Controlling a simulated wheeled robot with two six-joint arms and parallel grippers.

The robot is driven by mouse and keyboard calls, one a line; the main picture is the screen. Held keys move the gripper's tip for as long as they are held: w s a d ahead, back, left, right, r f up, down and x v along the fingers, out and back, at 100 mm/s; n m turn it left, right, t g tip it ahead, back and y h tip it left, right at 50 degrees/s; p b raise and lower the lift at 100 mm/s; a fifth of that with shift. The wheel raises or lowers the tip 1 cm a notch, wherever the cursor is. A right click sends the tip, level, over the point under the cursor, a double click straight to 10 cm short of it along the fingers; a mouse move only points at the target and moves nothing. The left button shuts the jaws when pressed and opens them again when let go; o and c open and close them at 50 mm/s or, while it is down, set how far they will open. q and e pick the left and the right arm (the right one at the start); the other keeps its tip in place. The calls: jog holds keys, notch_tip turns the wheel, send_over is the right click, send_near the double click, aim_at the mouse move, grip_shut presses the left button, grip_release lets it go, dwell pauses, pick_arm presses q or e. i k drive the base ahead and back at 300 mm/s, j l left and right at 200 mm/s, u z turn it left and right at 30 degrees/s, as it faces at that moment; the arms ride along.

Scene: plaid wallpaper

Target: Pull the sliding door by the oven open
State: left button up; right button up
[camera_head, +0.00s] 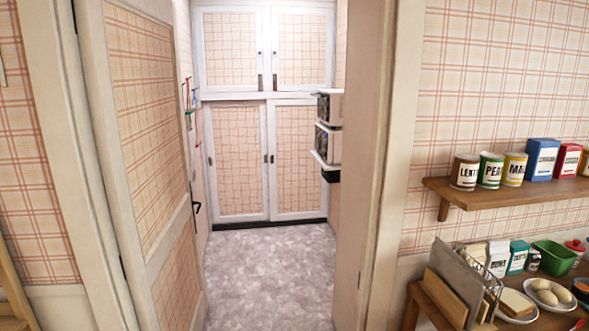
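At the back of a small room beyond the doorway, two lower plaid-panelled doors, the left one (238,160) and the right one (298,157), stand side by side and look shut. Small dark pulls show on them. A plaid-panelled door (150,140) with a black handle (195,207) stands swung open at the left of the doorway. Neither of my grippers is in view.
Upper cupboard doors (230,48) are above the lower pair. The grey floor (270,265) is clear. Outside, a shelf (510,190) holds tins, and a wooden counter (425,308) stands at lower right.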

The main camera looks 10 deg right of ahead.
aim_at(298, 190)
jog(key=i+z, duration=0.2)
jog(key=i, duration=6.3)
jog(key=j+u, duration=0.2)
jog(key=l, duration=0.1)
